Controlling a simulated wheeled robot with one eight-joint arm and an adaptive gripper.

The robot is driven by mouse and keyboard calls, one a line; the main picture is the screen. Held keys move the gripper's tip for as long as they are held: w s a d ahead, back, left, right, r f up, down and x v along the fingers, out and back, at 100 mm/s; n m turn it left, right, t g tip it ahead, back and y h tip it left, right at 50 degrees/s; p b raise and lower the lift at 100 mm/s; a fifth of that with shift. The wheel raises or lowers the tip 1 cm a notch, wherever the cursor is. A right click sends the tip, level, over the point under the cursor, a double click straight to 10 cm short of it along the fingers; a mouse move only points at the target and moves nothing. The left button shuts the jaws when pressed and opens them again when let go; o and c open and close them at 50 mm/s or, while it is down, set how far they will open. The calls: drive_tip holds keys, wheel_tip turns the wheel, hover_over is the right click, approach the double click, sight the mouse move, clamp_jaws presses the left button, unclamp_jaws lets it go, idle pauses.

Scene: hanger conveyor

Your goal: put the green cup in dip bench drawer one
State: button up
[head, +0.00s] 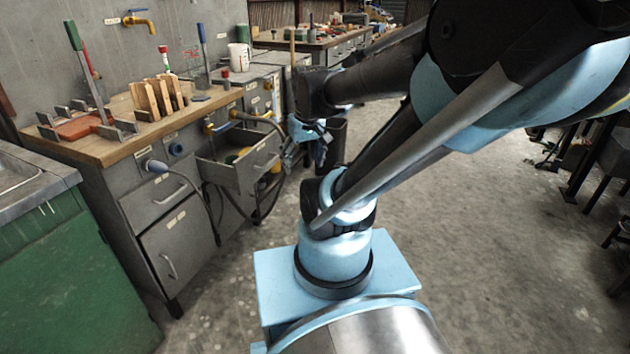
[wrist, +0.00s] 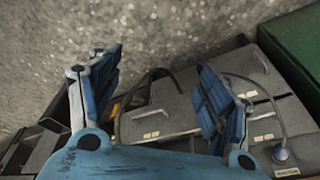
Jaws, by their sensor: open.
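My gripper (head: 318,140) is open, just right of an open grey drawer (head: 262,160) in the bench. In the wrist view my gripper (wrist: 160,95) shows two blue-padded fingers spread apart with nothing held between them; grey drawer fronts with handles lie below. A small green shape (head: 243,152) shows inside the open drawer; it may be the green cup, but the drawer wall hides most of it. A closed drawer (head: 160,197) is in the same bench to the left. The drawer labels are too small to read.
Hoses hang in front of the bench. A green cabinet (head: 60,270) stands at left.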

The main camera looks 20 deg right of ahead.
drive_tip(key=s+d+f+m, duration=0.1)
drive_tip(key=s+d+f, duration=0.1)
drive_tip(key=s, duration=0.4)
drive_tip(key=shift+s+f+m+h, duration=0.3)
drive_tip(key=shift+s+f, duration=0.1)
drive_tip(key=shift+f, duration=0.15)
drive_tip(key=shift+w+d+f, duration=0.1)
drive_tip(key=shift+w+f, duration=0.1)
drive_tip(key=shift+w, duration=0.2)
